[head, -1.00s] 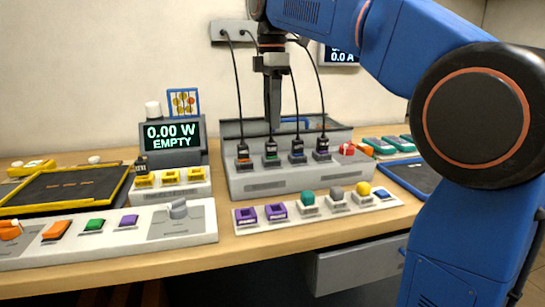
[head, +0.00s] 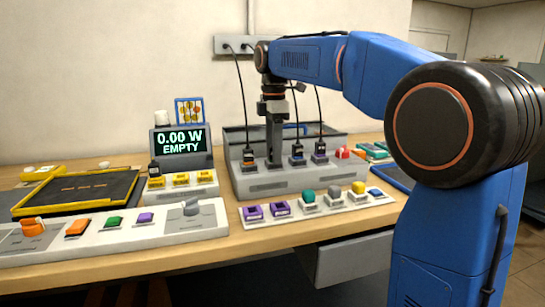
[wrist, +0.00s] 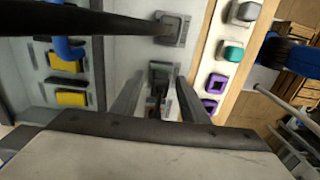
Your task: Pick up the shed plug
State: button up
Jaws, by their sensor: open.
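Several corded plugs stand in a row on the grey socket box (head: 265,184). An orange-marked plug (head: 248,157) is at the left, a blue-marked plug (head: 297,156) and a dark plug (head: 320,150) at the right. Their labels are too small to read, so I cannot tell which is the shed plug. My gripper (head: 274,160) points straight down over the box, hiding the green-marked plug's place. In the wrist view my gripper (wrist: 158,82) is open, its fingers either side of a dark plug (wrist: 158,88) in its socket. Contact with it cannot be told.
Black cords rise from the plugs to a wall outlet plate (head: 232,45), close beside my gripper. A strip of purple sockets and coloured knobs (head: 315,207) lies in front. A display (head: 180,140) reads 0.00 W EMPTY. A black tray (head: 75,190) is at the left.

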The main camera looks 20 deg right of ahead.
grip_shut()
jog(key=shift+r, duration=0.1)
